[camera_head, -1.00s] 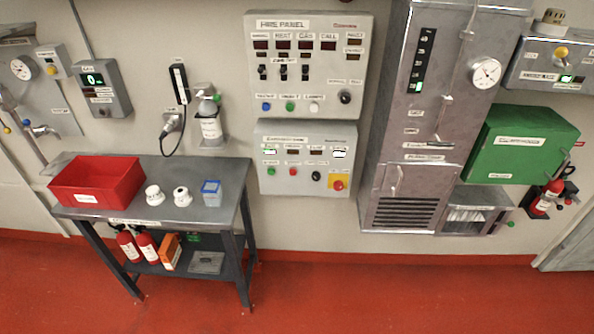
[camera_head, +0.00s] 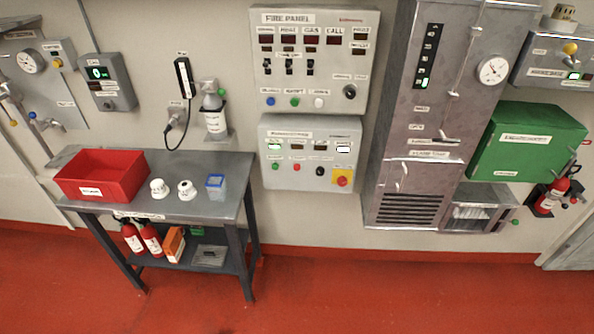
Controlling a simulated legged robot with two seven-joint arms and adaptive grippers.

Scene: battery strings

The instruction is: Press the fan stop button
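The lower wall panel (camera_head: 309,181) hangs under the fire panel (camera_head: 314,98). Its bottom row holds a green button (camera_head: 275,167), a red button (camera_head: 297,167), a black knob (camera_head: 320,171) and a red button on a yellow plate (camera_head: 342,181). The labels above them are too small to read, so I cannot tell which one is marked fan stop. A green-lit display (camera_head: 274,147) and a white-lit display (camera_head: 343,149) show on this panel. Neither of my grippers is in view.
A grey table (camera_head: 218,209) with a red bin (camera_head: 99,175), two white detectors and a blue box (camera_head: 215,186) stands left of the panel. A tall grey cabinet (camera_head: 430,130) is to the right. Red floor in front is clear.

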